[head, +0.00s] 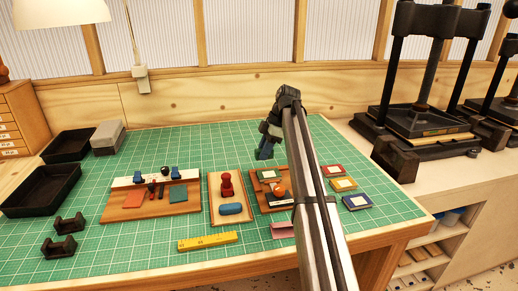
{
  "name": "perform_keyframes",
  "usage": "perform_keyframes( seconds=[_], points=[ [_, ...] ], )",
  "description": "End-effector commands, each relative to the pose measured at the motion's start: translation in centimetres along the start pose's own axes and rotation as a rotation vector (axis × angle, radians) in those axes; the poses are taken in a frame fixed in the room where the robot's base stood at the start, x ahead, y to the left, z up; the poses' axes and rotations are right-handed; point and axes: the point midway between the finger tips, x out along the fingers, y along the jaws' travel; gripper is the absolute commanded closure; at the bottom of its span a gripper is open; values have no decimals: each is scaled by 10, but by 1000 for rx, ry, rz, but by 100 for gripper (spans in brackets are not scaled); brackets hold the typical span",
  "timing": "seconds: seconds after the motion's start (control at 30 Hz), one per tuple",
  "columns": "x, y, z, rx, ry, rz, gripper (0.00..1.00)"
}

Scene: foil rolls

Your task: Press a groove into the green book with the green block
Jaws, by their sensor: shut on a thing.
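My gripper (266,145) is over the mat, above and behind the right-hand wooden board (280,205). An orange knob (279,189) is on the same board. I cannot pick out the green block for certain. My arm covers part of the board's right side.
Black presses (425,118) stand at right.

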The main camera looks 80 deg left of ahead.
Motion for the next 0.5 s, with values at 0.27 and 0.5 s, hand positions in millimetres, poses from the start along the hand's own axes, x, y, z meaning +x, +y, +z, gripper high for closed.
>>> perform_keyframes(
  seconds=[0.27, 0.5],
  points=[
    [8, 0, 3, -9, 0, 0, 95],
    [22, 0, 9, -8, 0, 0, 95]
  ],
)
